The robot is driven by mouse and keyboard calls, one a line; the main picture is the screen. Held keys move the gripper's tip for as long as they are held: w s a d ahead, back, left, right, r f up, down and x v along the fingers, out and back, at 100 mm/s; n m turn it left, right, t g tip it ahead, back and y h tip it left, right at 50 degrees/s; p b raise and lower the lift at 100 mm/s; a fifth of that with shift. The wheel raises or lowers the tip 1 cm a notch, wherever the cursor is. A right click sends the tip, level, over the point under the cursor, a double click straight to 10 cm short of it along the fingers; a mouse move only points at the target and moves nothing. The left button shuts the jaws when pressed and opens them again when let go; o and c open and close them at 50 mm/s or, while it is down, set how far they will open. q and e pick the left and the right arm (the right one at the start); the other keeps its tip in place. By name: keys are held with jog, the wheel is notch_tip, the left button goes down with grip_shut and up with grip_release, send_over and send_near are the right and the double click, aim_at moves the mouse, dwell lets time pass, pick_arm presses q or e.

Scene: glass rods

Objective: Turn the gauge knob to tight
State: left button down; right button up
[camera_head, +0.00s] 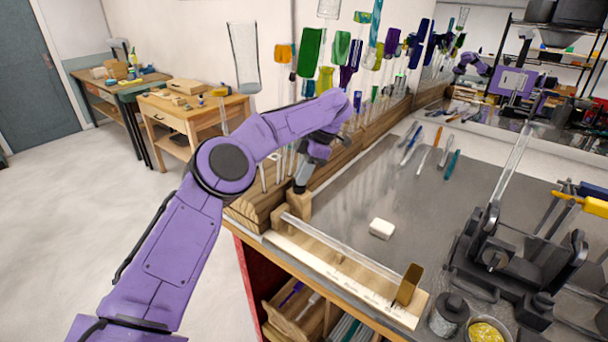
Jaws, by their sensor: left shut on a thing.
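The gauge (395,309) is a pale wooden strip with ruler marks along the bench's front edge. A clear glass rod (345,247) lies along it, and a brass stop (409,284) stands at its right end. A wooden block (298,208) stands at its left end. My left gripper (301,185) reaches down over this block and is shut on the gauge knob there. The fingers hide most of the knob, so its setting cannot be read. My right gripper is out of view.
A white block (382,228) lies on the grey bench top (400,190). Several thin tools lie farther back. A black clamp stand (515,250) with an upright glass rod and a jar (447,316) stand at right. Coloured glass pieces stand behind my left arm.

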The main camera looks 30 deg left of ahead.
pick_arm(q)
jog(key=shift+f+n+g, duration=0.25)
jog(key=shift+n+g, duration=0.05)
jog(key=shift+n, duration=0.5)
jog(key=c, duration=1.2)
grip_release()
jog(key=shift+s, duration=0.1)
jog(key=shift+o, duration=0.2)
jog(key=shift+r, duration=0.1)
jog(key=shift+a, duration=0.1)
